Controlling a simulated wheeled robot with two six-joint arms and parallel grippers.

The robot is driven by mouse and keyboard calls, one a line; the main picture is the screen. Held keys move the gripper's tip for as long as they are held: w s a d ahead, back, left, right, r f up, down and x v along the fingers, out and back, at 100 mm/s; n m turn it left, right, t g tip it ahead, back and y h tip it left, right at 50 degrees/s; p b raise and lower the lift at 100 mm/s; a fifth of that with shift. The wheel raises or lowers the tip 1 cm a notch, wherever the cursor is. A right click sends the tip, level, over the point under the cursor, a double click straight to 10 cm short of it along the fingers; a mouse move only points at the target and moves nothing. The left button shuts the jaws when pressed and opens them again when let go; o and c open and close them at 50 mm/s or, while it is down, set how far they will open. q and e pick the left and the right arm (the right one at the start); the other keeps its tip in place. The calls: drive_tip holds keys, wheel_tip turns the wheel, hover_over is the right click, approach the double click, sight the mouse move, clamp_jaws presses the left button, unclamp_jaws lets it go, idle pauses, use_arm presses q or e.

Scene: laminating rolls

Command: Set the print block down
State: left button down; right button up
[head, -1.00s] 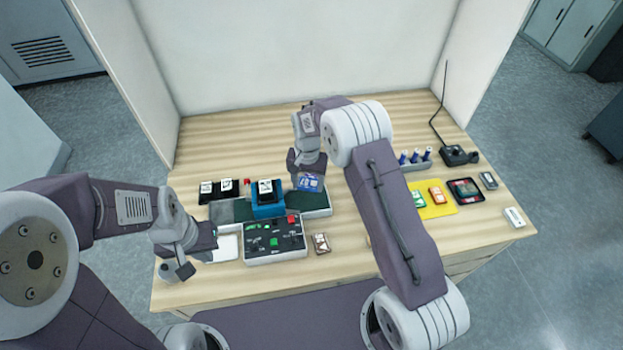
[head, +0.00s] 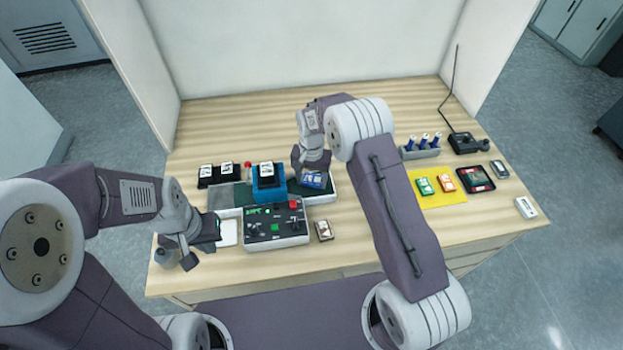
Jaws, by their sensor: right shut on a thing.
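A blue print block (head: 314,181) with white markings is in my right gripper (head: 313,172), which is shut on it. The block is at the white-rimmed tray (head: 326,198) on the right side of the laminating machine (head: 267,189). I cannot tell whether it touches the tray floor. My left gripper (head: 200,246) is at the table's left front, beside a small white tray (head: 227,232). A dark piece with a green edge (head: 211,227) is at its fingers; whether they are open or shut is unclear.
A control panel (head: 260,233) with knobs stands in front of the machine, with a small brown-and-white block (head: 323,231) to its right. Green (head: 424,186) and orange (head: 446,183) blocks lie on a yellow mat (head: 432,201). Blue-topped bottles (head: 423,141) stand behind.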

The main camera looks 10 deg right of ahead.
sight(312, 182)
drive_tip(key=shift+f+b, duration=0.4)
drive_tip(key=shift+f, duration=0.25)
drive_tip(key=o, duration=1.6)
wheel_tip(312, 182, up, 9)
drive_tip(key=shift+r+b, duration=0.1)
drive_tip(key=shift+b, duration=0.9)
drive_tip(key=shift+w+d, duration=0.1)
